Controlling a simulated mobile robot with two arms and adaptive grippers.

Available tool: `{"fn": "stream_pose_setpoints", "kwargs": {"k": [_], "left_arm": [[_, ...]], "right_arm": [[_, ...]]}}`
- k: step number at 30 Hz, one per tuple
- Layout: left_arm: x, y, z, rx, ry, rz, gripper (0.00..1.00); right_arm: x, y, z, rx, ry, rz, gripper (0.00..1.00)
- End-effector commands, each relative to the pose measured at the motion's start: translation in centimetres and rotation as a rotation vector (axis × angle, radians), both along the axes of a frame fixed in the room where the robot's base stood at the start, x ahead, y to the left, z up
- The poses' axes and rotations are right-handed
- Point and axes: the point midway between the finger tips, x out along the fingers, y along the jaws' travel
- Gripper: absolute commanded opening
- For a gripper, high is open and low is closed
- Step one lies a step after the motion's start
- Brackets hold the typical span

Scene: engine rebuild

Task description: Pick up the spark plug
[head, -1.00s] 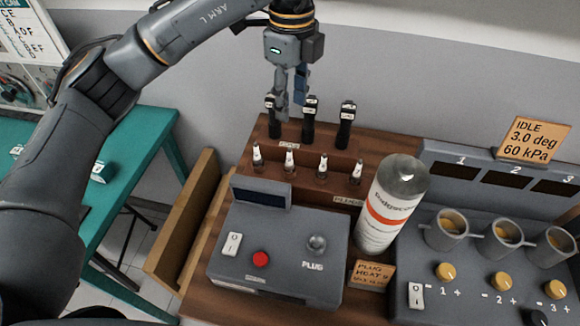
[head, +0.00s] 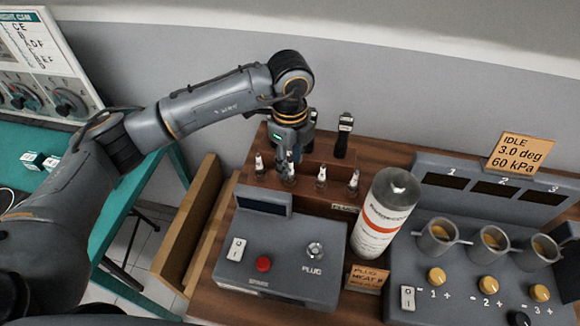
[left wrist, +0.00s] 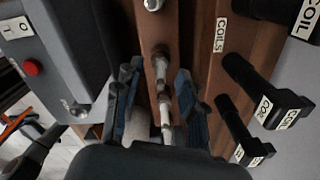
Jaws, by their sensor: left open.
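Several white-tipped spark plugs stand upright in a row in the wooden plug rack, among them the leftmost (head: 259,165), the third (head: 321,178) and the rightmost (head: 353,183). My left gripper (head: 288,172) is low over the second plug from the left and partly hides it. In the left wrist view my left gripper (left wrist: 156,80) is open, its blue-padded fingers on either side of the row. One plug (left wrist: 165,120) lies between the fingers in that view, and another plug (left wrist: 160,65) is near the fingertips. I cannot tell whether the fingers touch a plug. My right gripper is not in view.
Black coils (head: 345,135) stand in the rack behind the plugs, close to my left gripper. A plug tester box (head: 280,250) is in front. A white and orange can (head: 380,215) stands right of the rack, beside a grey engine panel (head: 455,285).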

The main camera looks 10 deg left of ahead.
Motion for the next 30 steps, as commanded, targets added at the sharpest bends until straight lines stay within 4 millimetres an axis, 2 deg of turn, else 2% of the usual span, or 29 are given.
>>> {"fn": "stream_pose_setpoints", "kwargs": {"k": [6,8,12,13,24,30], "left_arm": [[0.0,0.0,-0.2,0.000,-0.001,0.000,0.40],[0.0,0.0,-0.2,0.000,-0.001,0.000,0.30],[0.0,0.0,-0.1,0.000,-0.001,0.000,0.01],[0.0,0.0,-0.1,0.000,-0.001,0.000,0.00],[0.1,0.0,0.0,-0.002,-0.001,0.000,0.00],[0.1,-0.1,1.5,-0.002,-0.003,0.001,0.00]], "right_arm": [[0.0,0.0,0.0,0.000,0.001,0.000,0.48],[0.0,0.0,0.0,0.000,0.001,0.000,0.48],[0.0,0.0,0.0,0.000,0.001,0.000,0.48],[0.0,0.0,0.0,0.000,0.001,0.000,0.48],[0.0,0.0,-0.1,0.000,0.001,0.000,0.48],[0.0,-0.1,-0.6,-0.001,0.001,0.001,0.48]]}}
